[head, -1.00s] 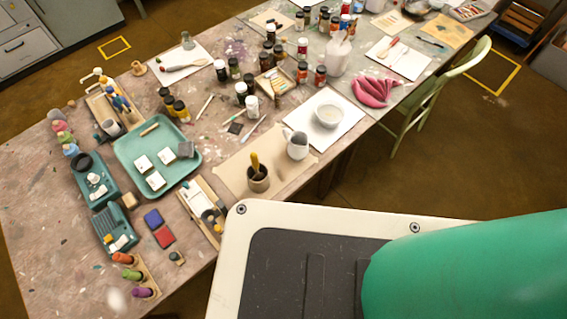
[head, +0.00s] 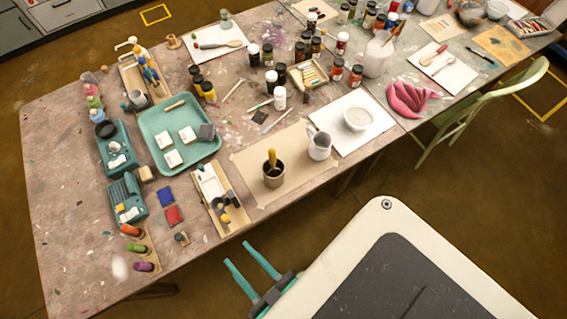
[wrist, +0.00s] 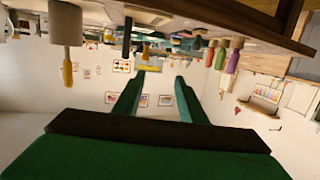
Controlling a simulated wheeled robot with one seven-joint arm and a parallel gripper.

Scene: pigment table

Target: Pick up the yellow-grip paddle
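The paddle with the yellow grip (head: 272,157) stands in a brown-grey pot (head: 274,177) on a tan sheet near the table's front edge, grip up; its lower end is hidden inside the pot. In the wrist view, which is upside down, the yellow grip (wrist: 67,74) hangs below the pot (wrist: 66,24) at the upper left. My gripper (head: 239,253) is off the table's front edge, below and left of the pot in the head view. Its two teal fingers (wrist: 151,82) are apart with nothing between them.
A white jug (head: 319,146) stands close right of the pot. A wooden tray (head: 228,219) with small dark pieces lies to its left, and a teal tray (head: 160,120) behind that. My gripper has open floor around it in front of the table (head: 75,235).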

